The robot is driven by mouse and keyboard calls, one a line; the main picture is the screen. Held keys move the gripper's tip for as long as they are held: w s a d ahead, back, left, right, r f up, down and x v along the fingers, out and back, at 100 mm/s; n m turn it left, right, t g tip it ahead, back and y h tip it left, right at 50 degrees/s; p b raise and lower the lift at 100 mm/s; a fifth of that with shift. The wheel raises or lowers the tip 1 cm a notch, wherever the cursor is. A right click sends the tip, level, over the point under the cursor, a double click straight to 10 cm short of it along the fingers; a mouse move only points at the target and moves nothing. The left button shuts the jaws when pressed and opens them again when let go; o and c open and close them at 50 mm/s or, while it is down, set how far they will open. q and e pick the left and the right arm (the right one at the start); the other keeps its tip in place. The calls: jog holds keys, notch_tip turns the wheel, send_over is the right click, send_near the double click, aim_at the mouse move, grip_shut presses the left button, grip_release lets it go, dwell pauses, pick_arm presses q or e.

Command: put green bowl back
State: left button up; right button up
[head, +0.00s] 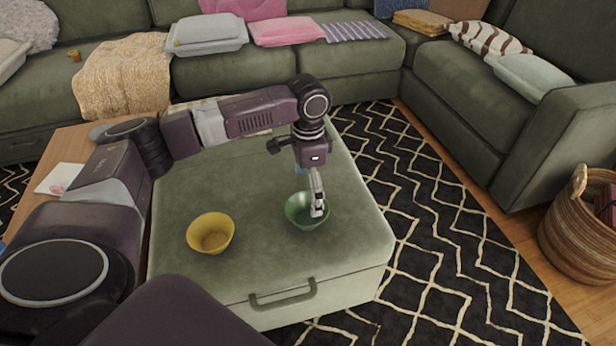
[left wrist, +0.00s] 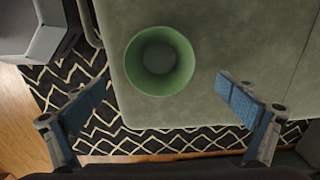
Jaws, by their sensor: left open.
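The green bowl (head: 307,211) stands upright on the green ottoman (head: 180,185), near its front right. It also shows in the left wrist view (left wrist: 160,60), where it looks empty. My left gripper (head: 315,203) is over the green bowl and hides part of its right side. In the left wrist view the fingers of my left gripper (left wrist: 164,92) are wide apart with nothing between them, and the bowl lies beyond them. My right gripper does not show.
A yellow bowl (head: 211,234) stands left of the green bowl on the ottoman. A wooden table (head: 75,150) adjoins at the left. A green sectional (head: 290,60) with cushions runs behind and right. A wicker basket (head: 578,235) stands far right; patterned rug (head: 450,255) lies between.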

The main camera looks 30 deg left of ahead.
pick_arm(q)
jog(key=s+d+f+t+h, duration=0.1)
jog(key=s+d+f, duration=0.25)
jog(key=d, duration=0.35)
jog(key=s+d+f+h, duration=0.1)
jog(key=s+d+f, duration=0.2)
jog(key=s+d, duration=0.3)
jog(key=s+d+f+t+h, duration=0.1)
jog(key=s+d+f, duration=0.2)
jog(key=d, duration=0.5)
jog(key=s+a+n+t+y, duration=0.1)
jog(key=s+a+n+y, duration=0.1)
jog(key=s+a+n, duration=0.4)
jog(key=s+a, duration=0.3)
jog(key=s, duration=0.3)
jog(key=shift+s+a+f+t+y+p, duration=0.2)
jog(key=shift+s+t+y+p, duration=0.1)
jog(key=shift+y+p, duration=0.1)
jog(key=shift+w, duration=0.1)
jog(key=shift+c, duration=0.3)
